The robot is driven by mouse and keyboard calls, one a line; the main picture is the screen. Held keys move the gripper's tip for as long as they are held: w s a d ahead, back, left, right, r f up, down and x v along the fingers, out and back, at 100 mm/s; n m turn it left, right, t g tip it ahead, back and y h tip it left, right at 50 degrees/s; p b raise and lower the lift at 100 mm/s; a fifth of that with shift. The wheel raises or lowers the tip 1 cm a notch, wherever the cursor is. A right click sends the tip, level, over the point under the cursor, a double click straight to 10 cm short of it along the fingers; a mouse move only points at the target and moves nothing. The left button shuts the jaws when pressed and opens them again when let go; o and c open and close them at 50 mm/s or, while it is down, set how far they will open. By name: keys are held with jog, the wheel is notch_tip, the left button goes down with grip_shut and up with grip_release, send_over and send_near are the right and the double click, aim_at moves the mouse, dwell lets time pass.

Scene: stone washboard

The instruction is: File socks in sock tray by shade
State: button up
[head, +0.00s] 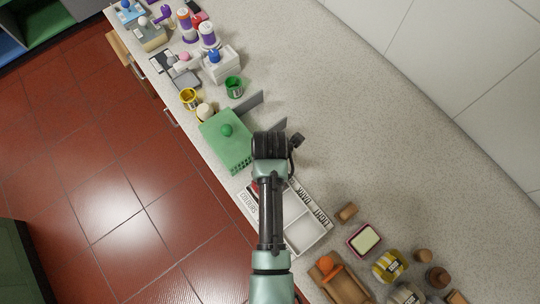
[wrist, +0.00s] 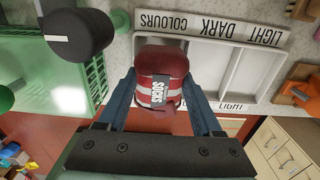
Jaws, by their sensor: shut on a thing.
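In the wrist view my gripper (wrist: 161,82) is shut on a rolled pair of red socks (wrist: 160,60) with white stripes and a grey SOCKS band. The white sock tray (wrist: 272,38) is behind and below the socks, with strips reading LIGHT, DARK and COLOURS. Its compartments that show look empty; the held socks hide part of it. In the head view the tray (head: 328,226) is partly covered by my arm, and my gripper's fingers are hidden. A dark rounded thing with a pale stripe (wrist: 78,36) is at the wrist view's upper left; I cannot tell what it is.
A green box with a round knob (head: 225,150) stands beside the tray. Cups, bottles and small boxes (head: 221,65) crowd the counter's upper left. A wooden block (head: 346,212), a butter dish (head: 364,241) and jars (head: 390,266) stand lower right. The counter's back is clear.

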jog(key=o, duration=1.5)
notch_tip(320, 180, up, 13)
